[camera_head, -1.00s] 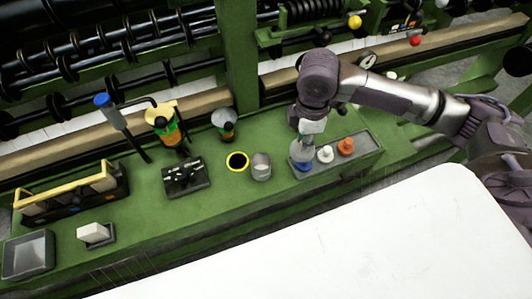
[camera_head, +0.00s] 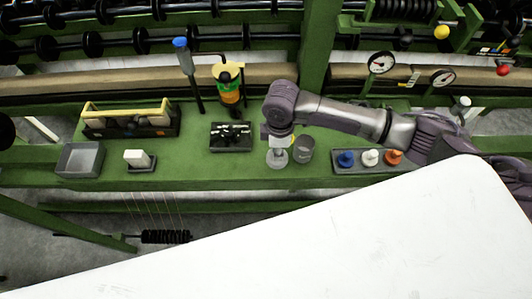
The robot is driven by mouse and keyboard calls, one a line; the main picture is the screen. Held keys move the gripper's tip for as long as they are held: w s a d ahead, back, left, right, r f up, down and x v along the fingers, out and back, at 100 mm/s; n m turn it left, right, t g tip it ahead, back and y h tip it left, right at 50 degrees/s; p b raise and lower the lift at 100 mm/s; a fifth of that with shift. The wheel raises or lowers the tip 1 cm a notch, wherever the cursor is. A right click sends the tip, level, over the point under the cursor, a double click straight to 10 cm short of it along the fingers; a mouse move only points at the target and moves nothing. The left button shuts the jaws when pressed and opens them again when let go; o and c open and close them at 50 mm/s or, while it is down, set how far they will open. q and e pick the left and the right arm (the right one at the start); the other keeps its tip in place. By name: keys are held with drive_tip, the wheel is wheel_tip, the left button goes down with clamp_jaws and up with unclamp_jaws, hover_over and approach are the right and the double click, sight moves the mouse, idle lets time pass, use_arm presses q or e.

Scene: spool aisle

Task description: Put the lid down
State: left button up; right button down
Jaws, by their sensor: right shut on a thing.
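My right gripper (camera_head: 278,147) points down over the green bench, just left of a grey cup (camera_head: 303,150). It is shut on a pale grey round piece (camera_head: 277,160), which looks like the lid and shows at its fingertips. I cannot tell whether this piece touches anything below. The black, yellow-rimmed round opening seen earlier beside the cup is hidden by the gripper. My left gripper is not in view.
A white surface fills the foreground.

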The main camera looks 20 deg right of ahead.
sight(268, 155)
drive_tip(key=shift+w+a+f, duration=0.8)
drive_tip(key=shift+w+a, duration=0.1)
drive_tip(key=shift+w, duration=0.2)
drive_tip(key=shift+w+a+f, duration=0.15)
drive_tip(key=shift+f, duration=0.35)
wheel_tip(268, 155, down, 2)
drive_tip(key=shift+f+p, duration=0.2)
drive_tip(key=shift+p, duration=0.2)
drive_tip(key=shift+f, duration=0.55)
drive_tip(key=c, duration=1.1)
unclamp_jaws()
drive_tip(key=shift+f, duration=0.15)
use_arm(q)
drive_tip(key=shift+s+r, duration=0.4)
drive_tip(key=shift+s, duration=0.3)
use_arm(e)
drive_tip(key=shift+o, duration=0.2)
